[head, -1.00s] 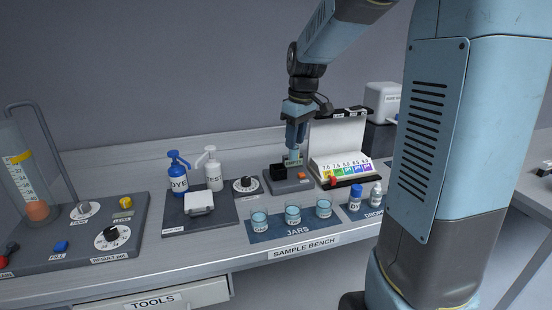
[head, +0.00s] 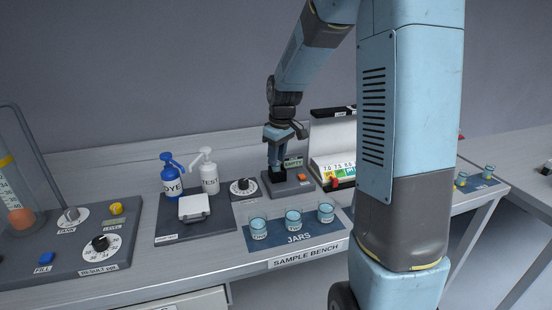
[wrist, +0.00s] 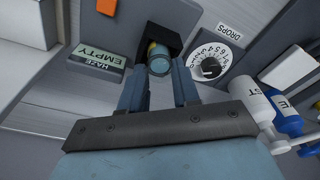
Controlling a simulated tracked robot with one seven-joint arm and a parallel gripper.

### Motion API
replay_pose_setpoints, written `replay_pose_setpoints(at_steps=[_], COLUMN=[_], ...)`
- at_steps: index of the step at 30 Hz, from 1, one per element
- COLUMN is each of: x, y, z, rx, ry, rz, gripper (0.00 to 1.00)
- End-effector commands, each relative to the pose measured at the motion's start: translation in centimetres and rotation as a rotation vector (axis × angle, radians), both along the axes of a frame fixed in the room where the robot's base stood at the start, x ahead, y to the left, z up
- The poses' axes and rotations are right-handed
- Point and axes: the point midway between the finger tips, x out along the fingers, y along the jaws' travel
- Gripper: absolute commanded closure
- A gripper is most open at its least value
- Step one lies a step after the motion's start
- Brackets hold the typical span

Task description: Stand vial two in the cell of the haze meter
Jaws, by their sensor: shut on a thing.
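The haze meter (head: 291,188) is a dark grey box on the sample bench with a black cell block, an orange button and a small display. In the wrist view its display (wrist: 97,63) reads EMPTY, and its black cell (wrist: 168,34) lies just beyond my fingertips. My gripper (head: 275,161) points down over the cell. In the wrist view my gripper (wrist: 158,88) is shut on a small round clear-blue vial (wrist: 160,64) with a yellow mark. The vial is at the cell; I cannot tell how deep it sits. Its number is not readable.
Three jars (head: 293,221) stand in a row in front of the meter. A DROPS dial (head: 243,187), blue DYE bottle (head: 172,179) and white TEST bottle (head: 206,176) are to the left. A colour-scale stand (head: 334,165) is close on the right.

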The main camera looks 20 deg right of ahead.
Motion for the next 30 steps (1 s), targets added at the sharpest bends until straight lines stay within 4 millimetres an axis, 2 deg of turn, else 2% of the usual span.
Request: replay_pose_setpoints(at_steps=[3, 14, 15, 22, 30], x=[-0.05, -0.03, -0.02, -0.02, -0.02], y=[-0.35, -0.33, -0.34, -0.34, -0.35], z=[-1.12, -1.38, -1.33, -1.31, -1.17], rx=[0.0, -0.001, 0.0, 0.0, 0.0], ry=[0.001, -0.001, -0.002, -0.002, -0.002], rz=[-0.006, -0.006, -0.006, -0.006, -0.006], gripper=[1.0, 1.0, 0.65, 0.44, 0.44])
